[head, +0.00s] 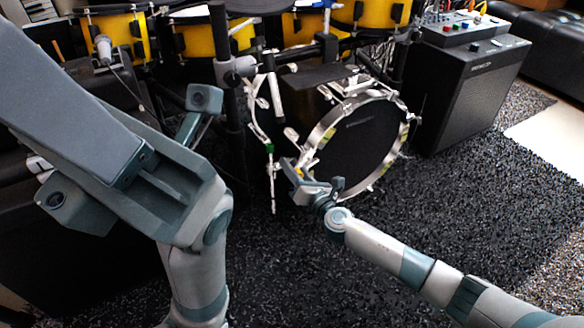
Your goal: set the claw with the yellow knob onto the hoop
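The bass drum's metallic hoop (322,128) rings the dark round drum head, and several silvery claws and fittings sit around it. My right gripper (291,171) is just in front of the hoop's lower left side. A small yellowish spot (298,172) shows at its fingers; it may be the yellow knob, but it is too small to tell, as is the finger gap. My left gripper (62,105) is large and close to the camera at the left, pointing up and left, away from the hoop. Its fingertips are not clearly seen.
Yellow drums (208,44) stand behind. A small green part (270,148) is on a thin upright rod left of the hoop. A black amplifier (468,90) with a control box (463,27) stands at the right.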

